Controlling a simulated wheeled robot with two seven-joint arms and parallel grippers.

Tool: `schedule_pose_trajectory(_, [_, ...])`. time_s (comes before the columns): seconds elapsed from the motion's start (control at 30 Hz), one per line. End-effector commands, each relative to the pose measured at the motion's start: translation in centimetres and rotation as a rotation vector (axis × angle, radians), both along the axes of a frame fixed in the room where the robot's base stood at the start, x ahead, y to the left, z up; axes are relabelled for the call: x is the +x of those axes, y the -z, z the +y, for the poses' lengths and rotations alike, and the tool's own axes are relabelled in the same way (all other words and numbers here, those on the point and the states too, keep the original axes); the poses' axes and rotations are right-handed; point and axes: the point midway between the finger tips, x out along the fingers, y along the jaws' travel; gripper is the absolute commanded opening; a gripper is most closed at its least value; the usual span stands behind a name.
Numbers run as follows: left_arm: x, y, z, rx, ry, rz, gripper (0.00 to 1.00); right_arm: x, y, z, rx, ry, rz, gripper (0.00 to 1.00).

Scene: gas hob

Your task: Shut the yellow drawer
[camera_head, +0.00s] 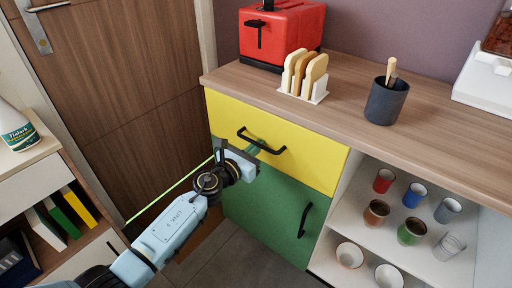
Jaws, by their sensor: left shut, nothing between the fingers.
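The yellow drawer (312,163) is the top front of the cabinet under the wooden counter. Its front lies close below the counter edge; I cannot tell whether a small gap remains. Its black bar handle (262,142) is on the front's upper middle. My left gripper (252,151) is shut and empty, in front of the drawer's lower left part, just below the handle. I cannot tell whether it touches the front. The gripper hides part of the drawer's lower edge. My right gripper is not in view.
Below is a green door (270,210) with a black handle (304,220). Open shelves with several cups (411,228) are to the right. A red toaster (281,32), toast rack (303,78) and dark utensil cup (386,101) stand on the counter (350,85). A bookshelf is at left.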

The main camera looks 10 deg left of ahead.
Motion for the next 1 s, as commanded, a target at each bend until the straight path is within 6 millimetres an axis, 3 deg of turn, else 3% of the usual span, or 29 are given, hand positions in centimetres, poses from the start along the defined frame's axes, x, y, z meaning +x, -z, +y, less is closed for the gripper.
schedule_pose_trajectory(0.27, [-0.7, -0.6, 0.2, -0.004, 0.007, -0.009, 0.00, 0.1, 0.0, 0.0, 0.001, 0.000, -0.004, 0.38])
schedule_pose_trajectory(0.53, [-5.5, -0.4, 2.6, -0.001, 0.016, -0.004, 0.00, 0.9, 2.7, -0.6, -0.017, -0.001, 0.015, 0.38])
schedule_pose_trajectory(0.7, [-8.7, -0.2, 4.1, -0.002, 0.017, -0.004, 0.00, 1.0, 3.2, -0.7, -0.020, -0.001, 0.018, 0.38])
schedule_pose_trajectory(1.0, [-11.3, -0.2, 5.6, -0.002, 0.016, -0.006, 0.00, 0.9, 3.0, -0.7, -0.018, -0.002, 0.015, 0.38])
